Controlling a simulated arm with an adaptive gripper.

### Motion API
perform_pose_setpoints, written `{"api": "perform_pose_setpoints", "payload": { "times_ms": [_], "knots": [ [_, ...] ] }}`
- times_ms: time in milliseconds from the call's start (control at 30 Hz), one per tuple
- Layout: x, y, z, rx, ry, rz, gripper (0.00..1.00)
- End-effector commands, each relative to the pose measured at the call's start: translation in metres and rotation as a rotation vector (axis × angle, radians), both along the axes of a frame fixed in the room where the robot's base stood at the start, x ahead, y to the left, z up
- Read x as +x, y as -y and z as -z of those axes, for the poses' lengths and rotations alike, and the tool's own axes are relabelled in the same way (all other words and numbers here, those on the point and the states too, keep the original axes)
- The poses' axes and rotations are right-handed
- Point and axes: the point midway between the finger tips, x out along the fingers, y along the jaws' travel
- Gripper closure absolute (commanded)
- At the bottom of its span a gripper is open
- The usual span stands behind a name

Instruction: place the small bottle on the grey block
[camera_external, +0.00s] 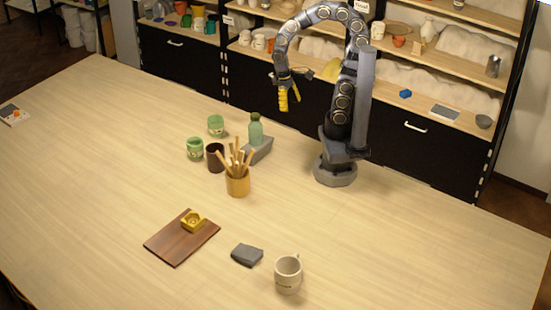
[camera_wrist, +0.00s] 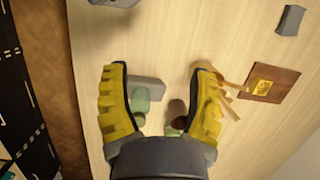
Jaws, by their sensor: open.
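The small green bottle (camera_external: 255,132) is upright and appears to stand on the grey block (camera_external: 263,151), behind the stick holder on the table. In the wrist view the bottle (camera_wrist: 141,101) overlaps the grey block (camera_wrist: 152,85), between my fingers in the picture. My gripper (camera_external: 289,98) has yellow fingers and hangs high, up and to the right of the bottle in the external view, apart from it. In the wrist view my gripper (camera_wrist: 161,72) is open with nothing between its fingertips.
A dark cup (camera_external: 215,158), green cups (camera_external: 195,149) and a holder with wooden sticks (camera_external: 238,184) stand close to the bottle. A brown board (camera_external: 181,244) bears a yellow box (camera_external: 194,220). A smaller dark grey piece (camera_external: 247,255) and a mug (camera_external: 288,274) are nearer the front.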

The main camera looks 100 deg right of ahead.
Motion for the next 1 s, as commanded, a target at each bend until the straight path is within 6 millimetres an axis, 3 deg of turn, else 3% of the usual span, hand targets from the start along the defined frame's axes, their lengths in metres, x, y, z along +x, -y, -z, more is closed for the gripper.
{"api": "perform_pose_setpoints", "payload": {
  "times_ms": [33, 100, 300, 1000],
  "knots": [
    [-0.01, -0.008, -0.017, -0.05, 0.098, -0.17, 0.42],
    [-0.025, -0.014, -0.018, -0.065, 0.109, -0.37, 0.42],
    [-0.049, -0.017, -0.016, -0.086, 0.112, -0.68, 0.42],
    [-0.052, -0.017, -0.016, -0.084, 0.11, -0.712, 0.42]
  ]
}}
